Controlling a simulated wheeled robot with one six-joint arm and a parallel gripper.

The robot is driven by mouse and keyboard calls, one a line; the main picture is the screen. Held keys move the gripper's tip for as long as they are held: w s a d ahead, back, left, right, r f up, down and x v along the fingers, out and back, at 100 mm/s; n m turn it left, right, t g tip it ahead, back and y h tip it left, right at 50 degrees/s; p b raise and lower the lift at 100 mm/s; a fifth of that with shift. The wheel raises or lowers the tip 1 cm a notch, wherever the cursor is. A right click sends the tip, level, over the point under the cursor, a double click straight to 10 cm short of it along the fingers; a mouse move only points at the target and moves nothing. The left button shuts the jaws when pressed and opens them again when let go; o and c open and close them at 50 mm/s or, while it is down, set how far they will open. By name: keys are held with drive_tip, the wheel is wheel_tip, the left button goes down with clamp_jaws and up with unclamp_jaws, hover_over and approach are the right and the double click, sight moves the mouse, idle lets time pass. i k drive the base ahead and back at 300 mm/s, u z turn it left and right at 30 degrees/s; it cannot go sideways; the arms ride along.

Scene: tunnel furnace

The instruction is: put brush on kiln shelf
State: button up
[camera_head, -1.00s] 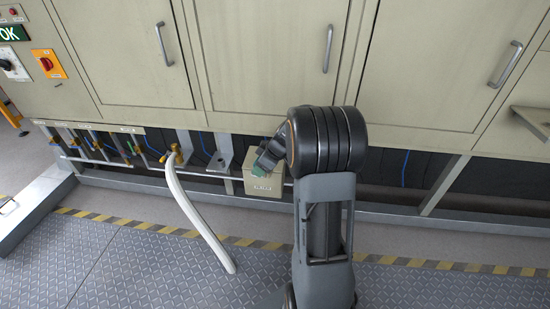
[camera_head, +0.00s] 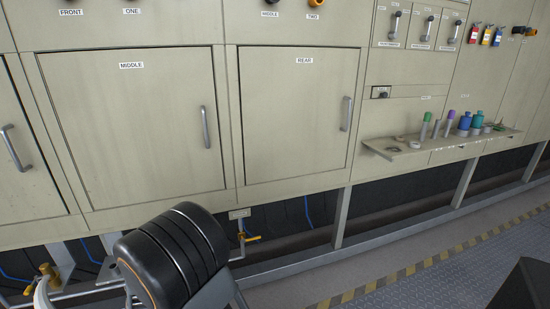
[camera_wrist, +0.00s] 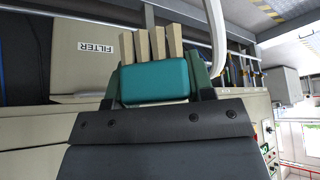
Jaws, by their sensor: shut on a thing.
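My gripper (camera_wrist: 158,88) is shut on a teal block with several beige prongs, which I take for the brush (camera_wrist: 155,80). It is held between the two fingers in the wrist view, prongs toward the top. In the head view, part of my arm shows at the bottom left, but my gripper and the brush are out of sight. A narrow shelf (camera_head: 425,149) juts from the furnace front at the right of the head view, well away from my arm. It holds several small items; I cannot tell for sure that it is the kiln shelf.
Bottles (camera_head: 464,122) and other small items stand along the shelf. Closed doors marked middle (camera_head: 130,130) and rear (camera_head: 297,115) have protruding handles. A yellow valve (camera_head: 248,238) and frame legs lie below. A box marked filter (camera_wrist: 85,55) shows in the wrist view.

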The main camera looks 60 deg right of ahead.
sight(376, 143)
drive_tip(key=z, duration=0.5)
drive_tip(key=k, duration=0.6)
drive_tip(key=z, duration=1.2)
drive_tip(key=i, duration=0.95)
drive_tip(key=z, duration=0.5)
